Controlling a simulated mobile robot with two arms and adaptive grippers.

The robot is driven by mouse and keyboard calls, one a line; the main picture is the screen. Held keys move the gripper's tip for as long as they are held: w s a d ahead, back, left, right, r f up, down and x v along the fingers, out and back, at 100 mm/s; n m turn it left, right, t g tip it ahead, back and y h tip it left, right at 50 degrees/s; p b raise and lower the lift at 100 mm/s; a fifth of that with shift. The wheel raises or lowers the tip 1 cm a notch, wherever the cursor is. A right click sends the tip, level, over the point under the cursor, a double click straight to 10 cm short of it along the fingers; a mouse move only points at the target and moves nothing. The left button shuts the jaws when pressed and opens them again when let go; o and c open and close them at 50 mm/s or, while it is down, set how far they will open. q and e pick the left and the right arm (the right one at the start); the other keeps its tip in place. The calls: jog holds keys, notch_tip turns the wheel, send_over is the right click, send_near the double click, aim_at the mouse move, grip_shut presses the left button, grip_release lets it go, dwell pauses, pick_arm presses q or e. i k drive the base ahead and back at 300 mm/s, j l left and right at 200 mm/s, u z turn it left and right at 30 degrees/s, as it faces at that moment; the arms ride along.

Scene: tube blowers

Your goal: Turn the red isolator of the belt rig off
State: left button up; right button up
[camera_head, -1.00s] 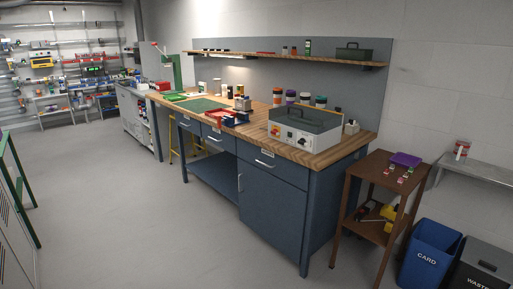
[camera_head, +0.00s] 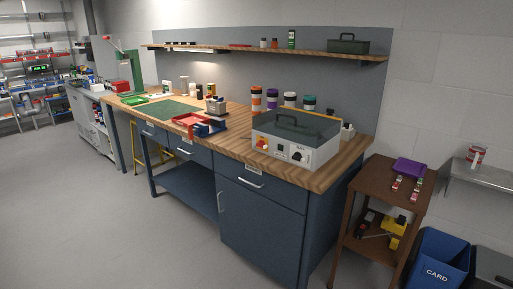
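No belt rig can be made out for certain. A grey box (camera_head: 322,156) with a dark cover (camera_head: 296,127) stands at the near right end of the workbench. Its front panel has a red rotary knob on a yellow plate (camera_head: 262,143) at the left and a black knob (camera_head: 299,156) at the right. The red knob's exact setting is too small to read. I cannot tell whether this knob is the belt rig's isolator. Neither of my grippers is in view.
The blue workbench (camera_head: 262,222) with a wooden top fills the middle. A brown side table (camera_head: 384,181) stands right of it, then a blue CARD bin (camera_head: 441,262). Far left are shelves with equipment (camera_head: 40,71). The grey floor (camera_head: 70,215) at the front left is clear.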

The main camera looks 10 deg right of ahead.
aim_at(261, 143)
jog(key=i+j+z, duration=0.6)
jog(key=i+j, duration=0.2)
jog(key=j, duration=0.15)
